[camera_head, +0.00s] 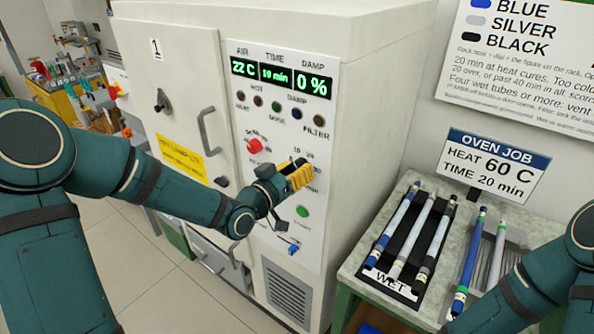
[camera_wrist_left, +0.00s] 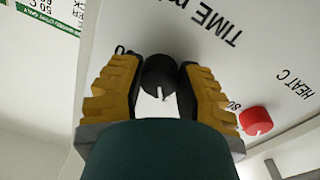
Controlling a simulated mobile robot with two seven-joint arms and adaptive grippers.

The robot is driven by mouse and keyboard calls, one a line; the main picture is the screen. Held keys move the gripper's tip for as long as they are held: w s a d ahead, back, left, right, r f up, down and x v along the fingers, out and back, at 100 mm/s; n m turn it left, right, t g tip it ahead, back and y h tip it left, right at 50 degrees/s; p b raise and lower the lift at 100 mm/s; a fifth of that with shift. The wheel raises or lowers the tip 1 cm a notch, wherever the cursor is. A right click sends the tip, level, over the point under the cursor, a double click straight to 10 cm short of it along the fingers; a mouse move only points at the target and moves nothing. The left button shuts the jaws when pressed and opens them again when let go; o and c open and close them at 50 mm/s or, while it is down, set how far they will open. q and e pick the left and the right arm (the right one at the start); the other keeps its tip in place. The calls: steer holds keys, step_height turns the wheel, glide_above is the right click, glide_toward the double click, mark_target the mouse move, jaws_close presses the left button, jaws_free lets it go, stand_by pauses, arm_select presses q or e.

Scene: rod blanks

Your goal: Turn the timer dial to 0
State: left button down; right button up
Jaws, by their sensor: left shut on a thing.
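The timer dial (camera_wrist_left: 158,72) is a black round knob under the TIME min label in the left wrist view. Its white pointer mark faces the bottom of that picture. My left gripper (camera_wrist_left: 160,88) has its yellow fingers on either side of the dial and is shut on it. In the head view my left gripper (camera_head: 297,174) is at the oven's control panel and hides most of the dial and its scale. The time display (camera_head: 274,76) reads 19 min. My right arm shows at the lower right; its gripper is out of view.
The red heat knob (camera_head: 255,146) is left of my gripper, and a green button (camera_head: 302,211) is below it. The oven door handle (camera_head: 209,131) sticks out at the left. A side table (camera_head: 344,273) holds a WET rack (camera_head: 388,284) with several rods.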

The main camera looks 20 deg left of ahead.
arm_select(q)
steer(key=n, duration=0.5)
steer(key=n+p, duration=0.1)
steer(key=n, duration=0.5)
steer(key=shift+d+r+n+t, duration=0.1)
steer(key=shift+r+n+t, duration=0.1)
steer(key=shift+n+t, duration=0.1)
stand_by(0.4)
steer(key=c, duration=0.5)
jaws_free()
steer(key=shift+f, duration=0.1)
steer(key=shift+c, duration=0.2)
steer(key=shift+s, duration=0.1)
steer(key=v, duration=0.7)
steer(key=shift+s, duration=0.15)
